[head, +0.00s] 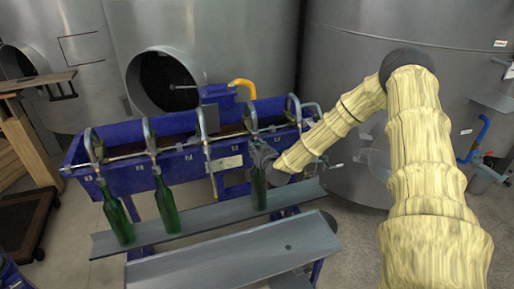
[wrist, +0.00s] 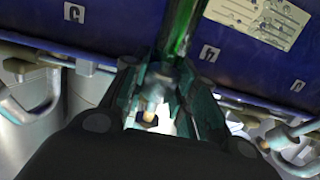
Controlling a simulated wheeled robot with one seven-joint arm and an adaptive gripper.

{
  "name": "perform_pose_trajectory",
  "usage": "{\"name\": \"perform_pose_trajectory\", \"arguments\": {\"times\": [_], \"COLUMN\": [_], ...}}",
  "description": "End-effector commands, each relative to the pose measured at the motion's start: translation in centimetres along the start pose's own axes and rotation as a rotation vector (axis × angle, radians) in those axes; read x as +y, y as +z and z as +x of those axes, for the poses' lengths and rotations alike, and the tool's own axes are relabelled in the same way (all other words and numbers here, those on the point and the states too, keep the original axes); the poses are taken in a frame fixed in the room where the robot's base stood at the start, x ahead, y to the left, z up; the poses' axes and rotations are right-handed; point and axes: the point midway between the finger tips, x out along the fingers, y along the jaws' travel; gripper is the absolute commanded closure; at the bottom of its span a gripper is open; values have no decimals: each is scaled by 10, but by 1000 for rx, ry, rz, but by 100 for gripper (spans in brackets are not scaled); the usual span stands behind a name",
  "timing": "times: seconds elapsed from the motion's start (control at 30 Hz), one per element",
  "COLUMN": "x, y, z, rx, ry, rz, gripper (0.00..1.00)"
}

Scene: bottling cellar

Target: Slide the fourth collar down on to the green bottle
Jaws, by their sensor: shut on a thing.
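The green bottle (head: 259,190) stands upright on a grey ledge, under the fourth filling spout (head: 252,117) from the left. My gripper (head: 262,158) is at the level of its neck, coming in from the right. In the wrist view my gripper (wrist: 166,98) has its fingers closed around a grey metal piece, the fourth collar (wrist: 160,74). The green glass (wrist: 180,25) of the bottle runs up from it to the top edge. My fingers hide the bottle's mouth, so I cannot tell how far the collar sits over it.
Two other green bottles (head: 117,218) (head: 167,206) stand under the left spouts. The blue trough (head: 180,166) carries several spouts close to my gripper. A grey metal shelf (head: 235,258) lies in front. Large steel tanks (head: 215,45) stand behind.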

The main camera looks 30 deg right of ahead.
Motion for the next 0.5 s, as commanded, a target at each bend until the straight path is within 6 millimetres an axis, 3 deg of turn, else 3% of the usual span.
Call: {"name": "perform_pose_trajectory", "arguments": {"times": [0.5], "x": [0], "y": [7], "z": [0], "rx": [-1], "ry": [0], "rz": [0], "gripper": [83]}}
